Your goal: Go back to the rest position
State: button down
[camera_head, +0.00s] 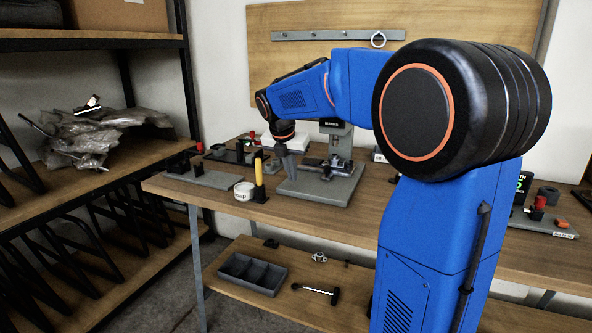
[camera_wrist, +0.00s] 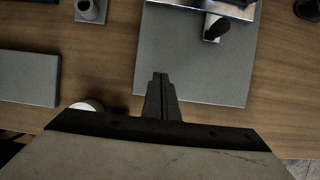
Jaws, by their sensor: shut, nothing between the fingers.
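My gripper (camera_head: 282,151) points down over the wooden workbench (camera_head: 218,207), close to the grey base plate (camera_head: 330,190) of a small bench press. In the wrist view my gripper's fingers (camera_wrist: 161,78) are together with nothing between them, seen against the grey plate (camera_wrist: 190,58). My blue arm reaches across from the right in the head view and hides part of the bench. Whether the fingertips touch the plate cannot be told.
A white soap tub (camera_head: 244,191) and a yellow-handled tool (camera_head: 259,178) stand left of the press. A grey fixture plate (camera_head: 202,176) lies further left. A grey tray (camera_head: 252,273) and a hammer-like tool (camera_head: 317,291) lie on the lower shelf.

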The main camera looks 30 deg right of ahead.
jog(key=shift+s+a, duration=0.1)
jog(key=shift+a, duration=0.05)
dwell(0.4)
jog(key=s+a+m, duration=0.1)
jog(key=s+m, duration=0.1)
jog(key=s, duration=0.1)
jog(key=s+a+m, duration=0.1)
jog(key=s, duration=0.2)
jog(key=s+a+m, duration=0.1)
jog(key=s+m, duration=0.1)
jog(key=shift+s+a+m+y, duration=0.15)
jog(key=shift+s+m+y, duration=0.15)
jog(key=shift+s+y, duration=0.1)
jog(key=s+a+f+m+y, duration=0.1)
jog(key=s+a+f+m, duration=0.2)
jog(key=s+m, duration=0.3)
jog(key=s+a+f+m+t, duration=0.1)
jog(key=s+a+f+m, duration=0.1)
jog(key=s+f+m, duration=0.2)
jog(key=s+a+f+m+t+y, duration=0.1)
jog(key=s+a+f+m, duration=0.2)
jog(key=s+m, duration=0.7)
jog(key=s+f, duration=0.1)
jog(key=s, duration=0.5)
jog(key=shift+a+f+y, duration=0.15)
jog(key=shift+a+y, duration=0.15)
jog(key=shift+s, duration=0.1)
